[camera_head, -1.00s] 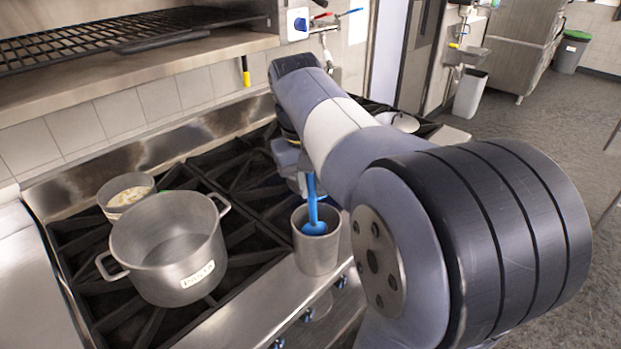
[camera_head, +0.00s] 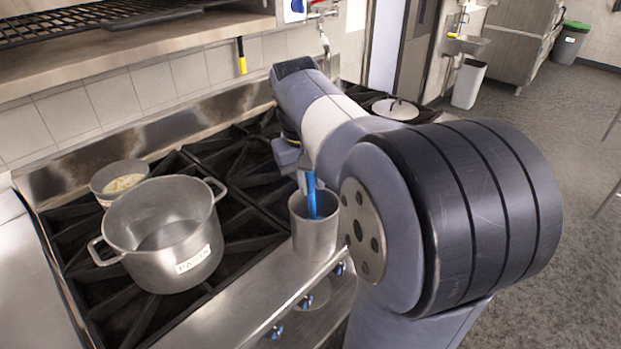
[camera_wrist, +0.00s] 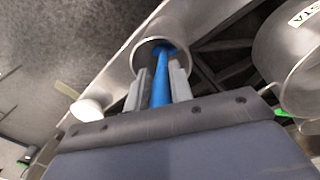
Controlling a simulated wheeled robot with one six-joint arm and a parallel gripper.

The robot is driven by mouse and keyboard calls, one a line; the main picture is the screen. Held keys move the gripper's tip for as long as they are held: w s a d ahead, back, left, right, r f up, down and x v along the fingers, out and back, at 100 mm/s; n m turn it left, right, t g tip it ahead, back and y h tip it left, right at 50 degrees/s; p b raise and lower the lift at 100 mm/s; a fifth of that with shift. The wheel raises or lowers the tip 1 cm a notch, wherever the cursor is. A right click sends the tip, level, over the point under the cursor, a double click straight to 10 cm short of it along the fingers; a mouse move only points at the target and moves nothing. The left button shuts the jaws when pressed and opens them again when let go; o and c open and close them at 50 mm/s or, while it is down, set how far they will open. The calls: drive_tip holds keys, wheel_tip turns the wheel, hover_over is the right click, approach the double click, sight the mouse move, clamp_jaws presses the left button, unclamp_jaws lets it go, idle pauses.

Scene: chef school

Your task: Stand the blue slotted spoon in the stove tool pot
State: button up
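The blue slotted spoon (camera_head: 311,196) is head-down in the stove tool pot (camera_head: 314,238), a grey metal cylinder at the front edge of the stove. Its head is below the rim and mostly hidden. In the wrist view the spoon's blue handle (camera_wrist: 161,88) runs between the two fingers of my gripper (camera_wrist: 160,88), which look closed against its sides. The pot's opening (camera_wrist: 136,58) is just beyond the fingertips. In the head view my arm hides the fingers and the upper handle.
A large pot labelled PASTA (camera_head: 168,262) stands left of the tool pot, with a smaller pan (camera_head: 105,186) behind it. A lid (camera_head: 396,108) lies at the back right of the stove. A shelf (camera_head: 150,45) overhangs the back.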

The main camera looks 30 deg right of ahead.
drive_tip(key=o, duration=0.5)
drive_tip(key=shift+o, duration=0.2)
drive_tip(key=r, duration=0.3)
drive_tip(key=a+r, duration=0.1)
drive_tip(key=r, duration=0.6)
drive_tip(key=shift+s+a+r, duration=0.25)
drive_tip(key=shift+a+r, duration=0.05)
drive_tip(key=shift+r, duration=0.05)
drive_tip(key=f, duration=0.3)
drive_tip(key=d+f, duration=0.1)
drive_tip(key=f, duration=0.6)
drive_tip(key=shift+w+d+f, duration=0.2)
drive_tip(key=shift+d, duration=0.05)
drive_tip(key=shift+s+a+r+p, duration=0.15)
drive_tip(key=shift+r+p, duration=0.5)
drive_tip(key=shift+r, duration=0.35)
